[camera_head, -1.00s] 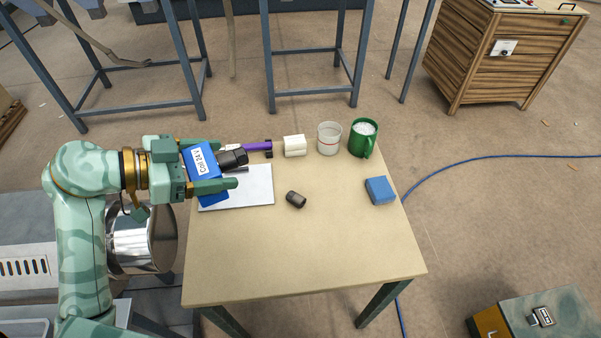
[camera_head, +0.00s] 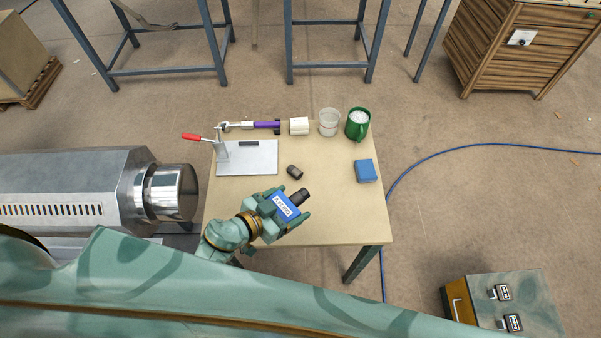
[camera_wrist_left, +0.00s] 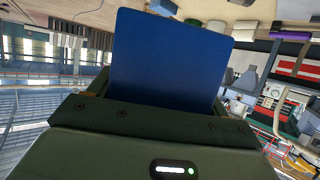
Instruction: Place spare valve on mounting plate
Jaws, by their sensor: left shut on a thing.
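The spare valve (camera_head: 285,206), a blue block with a white label and a dark round end, is held in my left gripper (camera_head: 291,204) over the front part of the table. The wrist view shows the valve's plain blue face (camera_wrist_left: 168,62) standing up from the jaws. The grey mounting plate (camera_head: 255,160) lies at the table's back left, apart from the valve. A dark bar lies at its back edge, and a clamp with a red handle (camera_head: 193,137) stands at its left corner. My right gripper is not in view.
A small dark cylinder (camera_head: 294,172) lies between plate and gripper. A purple-bodied tool (camera_head: 266,126), white block (camera_head: 299,126), clear cup (camera_head: 329,122) and green mug (camera_head: 358,124) line the back. A blue block (camera_head: 366,171) sits right. The table's right front is clear.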

